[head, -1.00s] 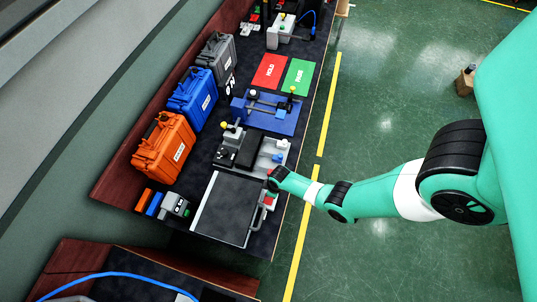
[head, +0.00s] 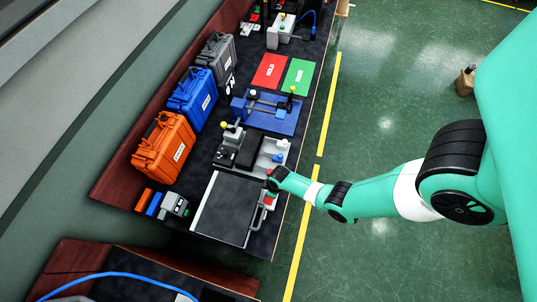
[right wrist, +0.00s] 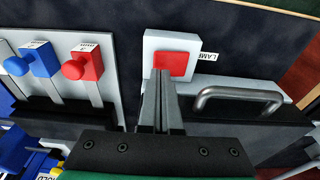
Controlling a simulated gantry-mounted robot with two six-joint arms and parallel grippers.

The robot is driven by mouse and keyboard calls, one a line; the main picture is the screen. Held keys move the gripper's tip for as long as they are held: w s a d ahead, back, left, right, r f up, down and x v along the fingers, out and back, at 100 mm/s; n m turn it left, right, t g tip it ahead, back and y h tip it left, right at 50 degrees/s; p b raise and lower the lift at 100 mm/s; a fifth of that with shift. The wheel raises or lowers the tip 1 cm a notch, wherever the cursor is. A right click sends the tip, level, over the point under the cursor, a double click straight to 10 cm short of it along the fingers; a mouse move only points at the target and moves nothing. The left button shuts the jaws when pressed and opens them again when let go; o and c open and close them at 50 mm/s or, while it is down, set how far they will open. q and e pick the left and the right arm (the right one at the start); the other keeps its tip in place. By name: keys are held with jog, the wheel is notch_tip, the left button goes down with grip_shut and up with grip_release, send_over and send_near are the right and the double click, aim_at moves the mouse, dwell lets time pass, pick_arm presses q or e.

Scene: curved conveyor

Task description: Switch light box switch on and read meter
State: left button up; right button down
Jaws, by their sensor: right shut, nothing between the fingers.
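The light box (head: 225,208), a flat dark panel with a pale edge, lies at the near end of the bench in the head view. A red switch on a white block (right wrist: 153,43) marked LAMP shows in the right wrist view; the red switch (right wrist: 174,62) is partly behind my fingertips. My right gripper (right wrist: 163,78) is shut and empty, its tips at the switch's lower edge; I cannot tell whether they touch. In the head view its hand (head: 271,186) is over the light box's right edge. A small grey device (head: 174,205), possibly the meter, stands left; its reading is illegible.
A metal handle (right wrist: 238,92) is right of the switch, and levers with a red knob (right wrist: 80,68) and a blue knob (right wrist: 30,60) are left. Orange (head: 163,147), blue (head: 192,95) and grey (head: 216,56) cases line the bench's back.

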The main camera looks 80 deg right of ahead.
jog(key=shift+f+b, duration=0.8)
jog(key=shift+f, duration=0.1)
jog(key=shift+r, duration=0.1)
notch_tip(320, 180, up, 7)
jog(key=p, duration=0.7)
dwell(0.3)
jog(key=shift+a, duration=0.1)
